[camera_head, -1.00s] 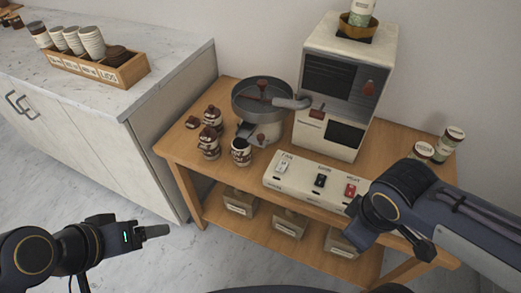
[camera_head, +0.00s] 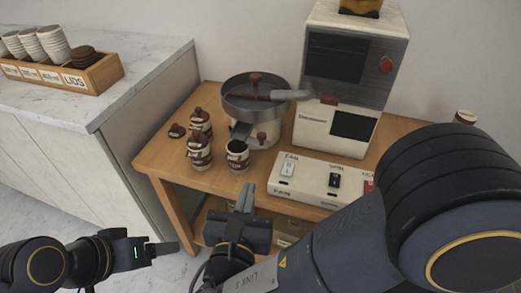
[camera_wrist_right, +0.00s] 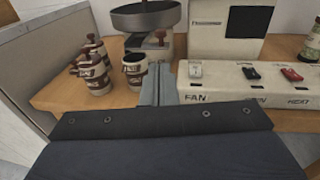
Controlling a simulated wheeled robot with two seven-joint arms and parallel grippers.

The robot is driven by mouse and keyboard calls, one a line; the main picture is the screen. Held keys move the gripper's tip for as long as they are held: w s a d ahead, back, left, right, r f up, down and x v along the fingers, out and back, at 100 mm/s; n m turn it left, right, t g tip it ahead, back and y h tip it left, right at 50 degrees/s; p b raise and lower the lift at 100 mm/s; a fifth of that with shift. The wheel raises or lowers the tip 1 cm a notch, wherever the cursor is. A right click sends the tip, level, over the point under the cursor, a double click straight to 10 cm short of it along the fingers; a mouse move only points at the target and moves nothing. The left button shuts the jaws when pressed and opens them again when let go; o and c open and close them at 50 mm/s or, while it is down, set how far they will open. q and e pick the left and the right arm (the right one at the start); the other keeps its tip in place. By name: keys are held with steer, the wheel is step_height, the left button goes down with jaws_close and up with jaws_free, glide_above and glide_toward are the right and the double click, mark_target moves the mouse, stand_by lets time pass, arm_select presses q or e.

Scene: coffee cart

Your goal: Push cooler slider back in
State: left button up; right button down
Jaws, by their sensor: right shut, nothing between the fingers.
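The cooler (camera_head: 256,100) is a round grey metal pan on a pale base on the wooden cart, with a red-brown knob on its rim. Low on its front, another small red-brown knob (camera_head: 262,138) sits beside a grey chute (camera_head: 240,131). I cannot tell which part is the slider or how far out it stands. My right gripper (camera_head: 245,198) is shut and empty, in front of and below the cooler, near the cart's front edge. In the right wrist view its fingers (camera_wrist_right: 158,84) point toward the cooler base. My left gripper (camera_head: 163,248) is low at left, away from the cart.
An open canister (camera_head: 237,157) and lidded canisters (camera_head: 200,152) stand left of the cooler front. A switch box (camera_head: 310,180) lies to the right, before the roaster (camera_head: 350,75). A marble counter (camera_head: 140,62) stands left. Jars sit on the lower shelf.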

mark_target(265, 138)
steer(key=w, duration=0.4)
steer(key=w+d, duration=0.1)
steer(key=w, duration=0.4)
steer(key=w+d+f, duration=0.1)
steer(key=w, duration=0.4)
steer(key=shift+d+b, duration=0.1)
steer(key=shift+b, duration=0.2)
steer(key=w, duration=0.2)
steer(key=w+d+b, duration=0.1)
steer(key=shift+w+d+f, duration=0.1)
steer(key=shift+w+d, duration=0.1)
steer(key=shift+w, duration=0.2)
steer(key=shift+w+d, duration=0.1)
steer(key=shift+w, duration=0.25)
steer(key=shift+r, duration=0.2)
steer(key=shift+d, duration=0.1)
